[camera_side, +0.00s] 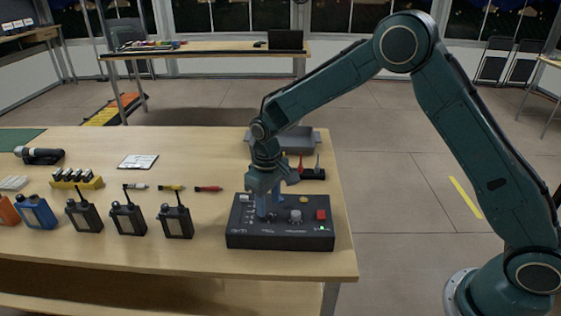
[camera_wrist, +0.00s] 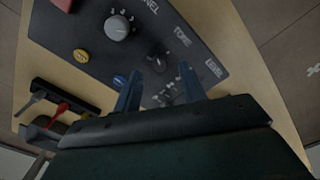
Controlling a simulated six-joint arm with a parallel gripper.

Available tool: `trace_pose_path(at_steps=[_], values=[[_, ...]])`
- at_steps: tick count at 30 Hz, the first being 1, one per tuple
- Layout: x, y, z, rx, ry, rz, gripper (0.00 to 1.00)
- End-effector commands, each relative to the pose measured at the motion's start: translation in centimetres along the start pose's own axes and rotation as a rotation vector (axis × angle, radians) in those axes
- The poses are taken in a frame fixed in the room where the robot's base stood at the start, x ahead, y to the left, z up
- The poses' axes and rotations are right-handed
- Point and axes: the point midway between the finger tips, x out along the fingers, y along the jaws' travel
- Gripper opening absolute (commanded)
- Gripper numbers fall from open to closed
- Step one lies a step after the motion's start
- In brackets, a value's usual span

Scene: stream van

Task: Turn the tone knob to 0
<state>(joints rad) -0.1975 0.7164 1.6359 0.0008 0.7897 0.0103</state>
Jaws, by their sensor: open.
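The black control box (camera_side: 280,238) sits near the table's front right corner. In the wrist view its panel (camera_wrist: 205,45) shows a "TONE" label with a small dark knob (camera_wrist: 157,62) beside it, which I take as the tone knob. Its pointer setting is too small to read. My gripper (camera_side: 268,212) points down over the left half of the box. In the wrist view my gripper (camera_wrist: 158,86) is open, with its two blue fingers apart and nothing held. The knob shows just beyond the gap between the fingertips. I cannot tell whether a finger touches the panel.
The larger grey channel knob (camera_wrist: 118,27), a yellow button (camera_wrist: 81,55) and a red button (camera_side: 321,214) are close by. Small switches lie near "LEVEL". A grey tray (camera_side: 300,140) and tool rack (camera_side: 313,173) stand behind. Several dark radios (camera_side: 175,222) stand left.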

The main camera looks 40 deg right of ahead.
Motion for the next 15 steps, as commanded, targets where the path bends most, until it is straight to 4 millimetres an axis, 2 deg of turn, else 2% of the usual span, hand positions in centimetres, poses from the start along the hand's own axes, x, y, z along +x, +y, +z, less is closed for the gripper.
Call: trace_pose_path(at_steps=[6, 15], values=[[2.0, 0.0, 0.0, 0.000, -0.001, 0.000, 0.41], [2.5, 0.0, 0.0, 0.000, 0.000, 0.000, 0.41]])
